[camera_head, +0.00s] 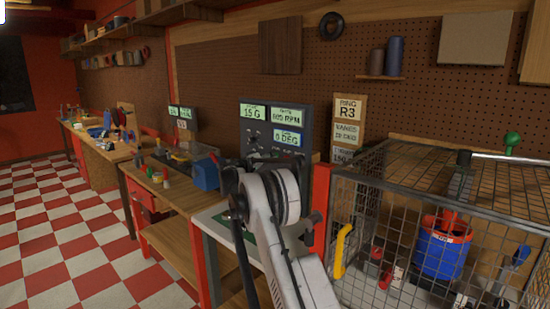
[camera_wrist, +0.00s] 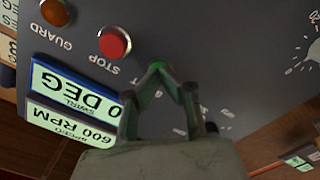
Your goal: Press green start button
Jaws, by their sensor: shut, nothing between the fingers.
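The grey control panel (camera_wrist: 215,35) fills much of the wrist view, seen upside down. My gripper (camera_wrist: 162,72) is shut and empty, with its fingertips at the panel face. A small green patch, apparently the green start button (camera_wrist: 157,66), shows at the fingertips and is mostly hidden by them. I cannot tell whether they touch it or whether it is pressed in. A red button (camera_wrist: 114,43) marked STOP is beside it on the left. In the head view the panel (camera_head: 258,133) stands behind my arm, which hides its lower part and the gripper.
An orange button (camera_wrist: 54,12) marked GUARD lies beyond the red one. The panel's displays (camera_wrist: 75,92) read 0 DEG and 600 RPM. A wire cage (camera_head: 400,200) holding a blue and red rotor unit (camera_head: 443,250) stands to the right. Workbenches (camera_head: 180,196) line the left.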

